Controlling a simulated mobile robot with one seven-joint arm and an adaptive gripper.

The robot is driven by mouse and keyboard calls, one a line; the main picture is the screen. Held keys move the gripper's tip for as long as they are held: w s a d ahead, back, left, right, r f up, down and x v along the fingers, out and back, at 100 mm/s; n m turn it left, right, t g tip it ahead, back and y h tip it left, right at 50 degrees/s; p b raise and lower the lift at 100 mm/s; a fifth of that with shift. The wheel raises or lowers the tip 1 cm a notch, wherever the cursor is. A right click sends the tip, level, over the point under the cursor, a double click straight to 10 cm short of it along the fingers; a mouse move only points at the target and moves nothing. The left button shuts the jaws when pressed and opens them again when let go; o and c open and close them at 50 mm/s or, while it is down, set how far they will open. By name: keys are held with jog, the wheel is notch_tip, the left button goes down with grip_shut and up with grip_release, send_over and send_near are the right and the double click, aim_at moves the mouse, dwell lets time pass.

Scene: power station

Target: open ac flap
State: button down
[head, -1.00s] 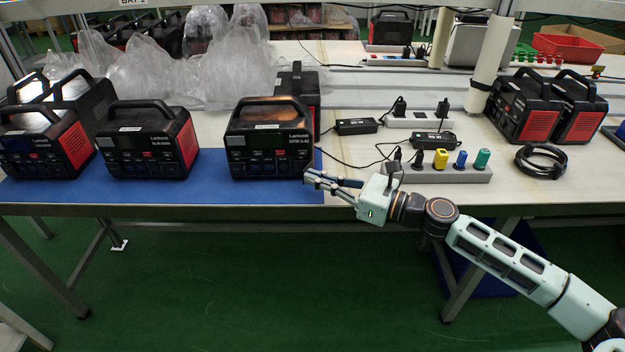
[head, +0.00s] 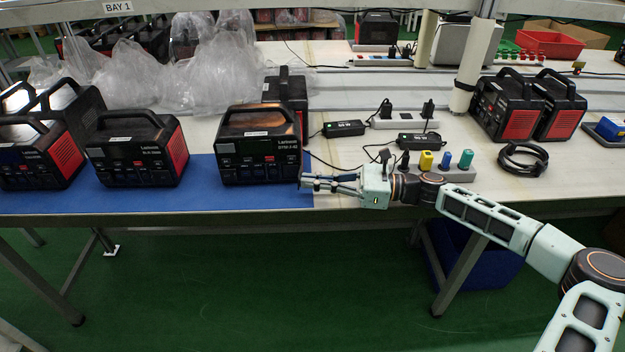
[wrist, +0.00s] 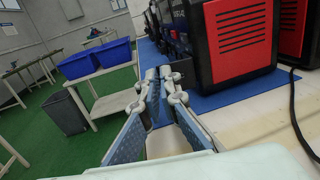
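The black power station (head: 258,145) nearest my gripper stands on the blue mat (head: 200,203) at the table's front. Its front panel has a row of small red-marked sockets and switches; the AC flap is too small to make out. My gripper (head: 304,183) is just right of that station's lower front corner, low over the table edge, fingers pointing left.
Two similar power stations (head: 137,148) (head: 38,152) stand left on the mat, with others behind. Chargers (head: 344,129) and a power strip (head: 455,175) with coloured plugs lie to the right, close behind my arm. Free air lies in front of the table.

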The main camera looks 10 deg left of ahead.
jog(key=c, duration=2.2)
grip_release()
jog(key=d, duration=0.8)
jog(key=w+d, duration=0.1)
jog(key=d, duration=0.3)
jog(key=shift+o, duration=0.2)
